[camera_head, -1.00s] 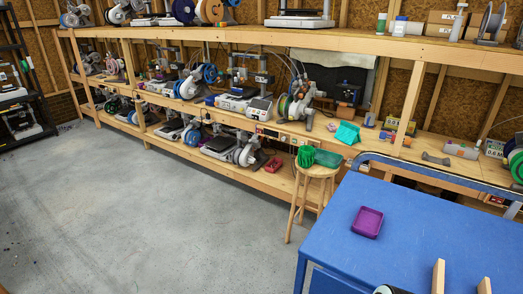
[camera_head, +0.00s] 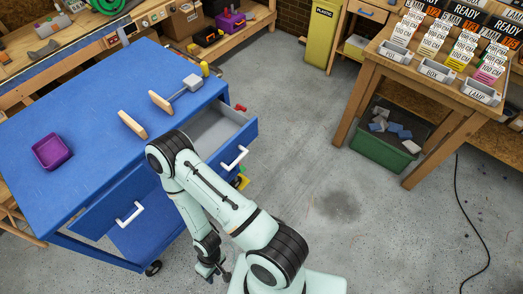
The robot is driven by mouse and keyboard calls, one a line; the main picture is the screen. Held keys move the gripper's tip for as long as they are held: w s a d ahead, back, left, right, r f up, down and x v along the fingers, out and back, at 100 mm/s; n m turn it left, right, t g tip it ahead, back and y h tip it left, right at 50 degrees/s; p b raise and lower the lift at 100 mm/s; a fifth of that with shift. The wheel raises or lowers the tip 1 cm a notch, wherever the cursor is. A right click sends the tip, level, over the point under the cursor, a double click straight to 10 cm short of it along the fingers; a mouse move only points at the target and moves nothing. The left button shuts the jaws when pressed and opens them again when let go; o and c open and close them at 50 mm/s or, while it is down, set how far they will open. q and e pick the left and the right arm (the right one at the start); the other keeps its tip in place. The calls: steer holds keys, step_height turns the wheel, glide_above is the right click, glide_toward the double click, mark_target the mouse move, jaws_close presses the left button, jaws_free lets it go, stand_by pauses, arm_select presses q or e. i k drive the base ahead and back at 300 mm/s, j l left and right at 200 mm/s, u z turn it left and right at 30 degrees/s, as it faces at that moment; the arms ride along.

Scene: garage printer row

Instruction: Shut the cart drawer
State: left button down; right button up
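The blue cart (camera_head: 95,95) stands at the left with its top in full view. Its right-hand drawer (camera_head: 248,134) is pulled out, and the grey inside shows. The open drawer has a white handle (camera_head: 235,157) on its blue front. My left gripper is not in view.
A purple tray (camera_head: 51,151), wooden blocks and a grey tool lie on the cart top. A wooden table (camera_head: 400,75) with labelled grey bins stands at the right, with a green crate (camera_head: 382,155) below it. The concrete floor between cart and table is clear.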

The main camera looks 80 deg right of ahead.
mark_target(218, 133)
steer(key=j+z, duration=0.15)
steer(key=z, duration=1.6)
steer(key=k+l, duration=0.05)
